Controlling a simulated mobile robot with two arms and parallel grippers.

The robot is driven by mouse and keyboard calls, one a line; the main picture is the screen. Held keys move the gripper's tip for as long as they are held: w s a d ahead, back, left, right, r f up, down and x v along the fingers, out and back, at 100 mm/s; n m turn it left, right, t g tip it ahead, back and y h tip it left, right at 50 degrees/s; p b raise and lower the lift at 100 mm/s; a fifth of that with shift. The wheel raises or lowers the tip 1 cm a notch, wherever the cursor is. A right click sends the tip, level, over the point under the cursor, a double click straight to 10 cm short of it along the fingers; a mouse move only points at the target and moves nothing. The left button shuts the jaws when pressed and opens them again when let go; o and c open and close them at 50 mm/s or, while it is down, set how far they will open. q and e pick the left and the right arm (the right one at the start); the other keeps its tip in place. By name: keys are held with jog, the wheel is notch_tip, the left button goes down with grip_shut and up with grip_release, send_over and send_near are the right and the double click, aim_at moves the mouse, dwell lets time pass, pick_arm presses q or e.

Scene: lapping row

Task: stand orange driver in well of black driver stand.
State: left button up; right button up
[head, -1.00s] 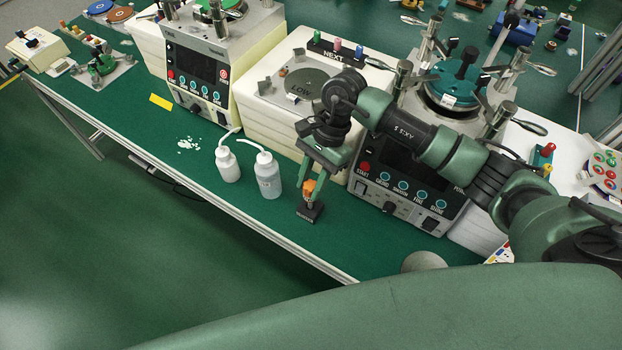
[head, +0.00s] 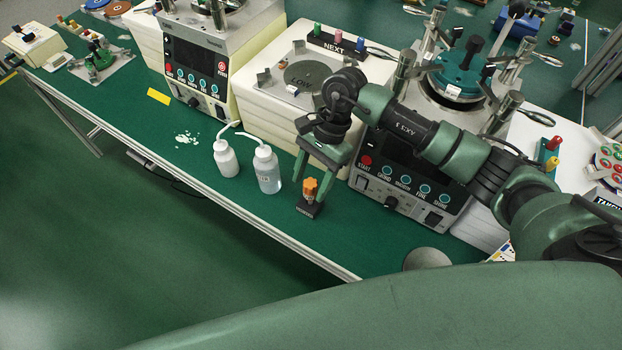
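The orange driver (head: 311,187) stands upright in the small black driver stand (head: 308,210) on the green bench top, near its front edge. Its lower part is hidden in the stand. My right gripper (head: 314,180) is just above and around the orange handle, fingers spread, one to each side. I see gaps between the fingers and the handle, so it looks open and not holding it. My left gripper is not in view.
Two white-capped wash bottles (head: 267,170) (head: 226,158) stand left of the stand. A lapping machine with a dark control panel (head: 398,180) is close behind on the right. A grey round disc (head: 425,259) lies near the front edge. Bench left of the bottles is mostly clear.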

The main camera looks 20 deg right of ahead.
jog(key=b+v, duration=0.2)
jog(key=v, duration=0.5)
jog(key=shift+r, duration=0.4)
jog(key=shift+w+d, duration=0.1)
